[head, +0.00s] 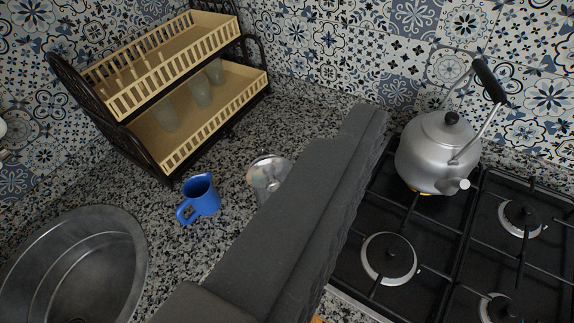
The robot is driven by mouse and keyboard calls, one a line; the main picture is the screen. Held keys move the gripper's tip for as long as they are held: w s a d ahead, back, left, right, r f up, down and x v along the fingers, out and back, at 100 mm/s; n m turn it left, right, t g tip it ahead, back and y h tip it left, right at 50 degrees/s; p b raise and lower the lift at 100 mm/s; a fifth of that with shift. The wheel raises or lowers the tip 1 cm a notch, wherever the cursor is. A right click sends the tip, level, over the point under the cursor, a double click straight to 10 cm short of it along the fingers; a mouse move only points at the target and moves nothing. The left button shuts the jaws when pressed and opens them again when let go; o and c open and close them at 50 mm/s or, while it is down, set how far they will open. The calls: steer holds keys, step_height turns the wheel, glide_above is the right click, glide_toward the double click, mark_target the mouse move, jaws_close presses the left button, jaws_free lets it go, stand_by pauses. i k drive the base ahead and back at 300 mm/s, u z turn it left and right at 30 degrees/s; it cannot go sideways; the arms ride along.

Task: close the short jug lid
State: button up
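A short, shiny, silvery round vessel (265,172) stands on the speckled counter near the middle of the head view. It may be the short jug, but its lower right part is hidden behind my gripper, and I cannot make out how its lid stands. My gripper (364,122) is the long dark grey shape reaching from the bottom edge up to the right of the vessel. It is seen from the side, so the gap between its fingers does not show. Nothing is visibly held. A blue open-topped jug or mug (203,196) stands left of the silvery vessel, its handle toward the lower left.
A two-tier dish rack (180,95) with several glasses stands at the back left. A round metal sink (125,270) is at the lower left. A silver kettle (428,155) sits on the black gas hob (440,265) at right. A patterned tiled wall (330,40) closes the back.

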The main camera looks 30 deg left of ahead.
mark_target(269, 173)
steer(key=u, duration=1.1)
steer(key=k, duration=1.3)
steer(key=z, duration=0.75)
steer(key=i, duration=1)
steer(key=u, duration=0.05)
